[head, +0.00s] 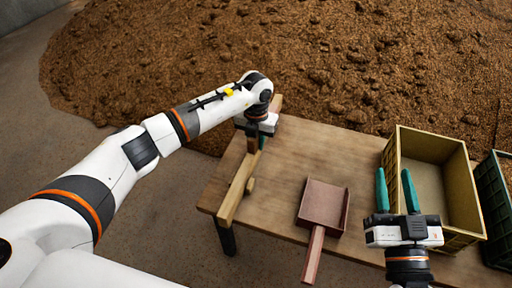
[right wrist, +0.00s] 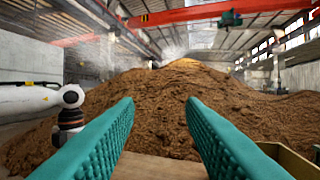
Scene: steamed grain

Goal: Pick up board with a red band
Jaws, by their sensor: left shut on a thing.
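A long wooden board (head: 236,192) lies along the left edge of the wooden table, with a short wooden peg or handle beside it. No red band shows on it in the head view. My left gripper (head: 254,142) is over the far part of this board, shut on a brown wooden piece of it. My own wrist hides much of the grip. My right gripper (head: 395,190) is open and empty beside the yellow crate. Its two teal fingers stand wide apart in the right wrist view (right wrist: 160,125), with nothing between them.
A reddish scoop (head: 323,205) lies mid-table (head: 300,150), its handle pointing to the near edge. A yellow crate (head: 396,150) stands at the right, with a dark green crate (head: 494,200) beyond it. A large brown grain heap (head: 250,50) rises behind. The table's far middle is clear.

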